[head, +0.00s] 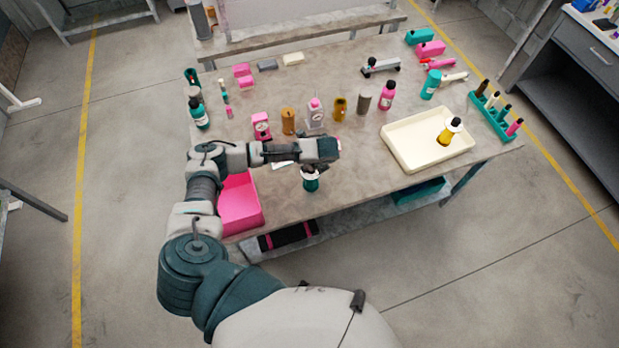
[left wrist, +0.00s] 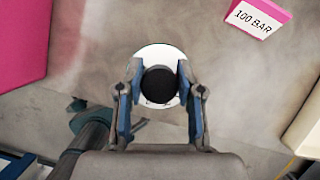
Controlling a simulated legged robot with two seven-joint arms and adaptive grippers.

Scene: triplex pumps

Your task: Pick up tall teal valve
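A teal valve (head: 311,184) with a white collar stands at the front edge of the table, under my left gripper (head: 310,168). In the left wrist view its round black top (left wrist: 160,84) and white collar (left wrist: 160,55) are between the fingertips of my left gripper (left wrist: 160,78). The fingers sit close on both sides of the black top; whether they press on it cannot be told. The valve looks upright. Its lower body is hidden in the wrist view. My right gripper is not in view.
A pink bin (head: 239,205) stands left of the valve. A cream tray (head: 428,139) at right holds a yellow valve (head: 447,132) with a black top. Gauges and cylinders, including a pink gauge (head: 261,126), stand behind my arm.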

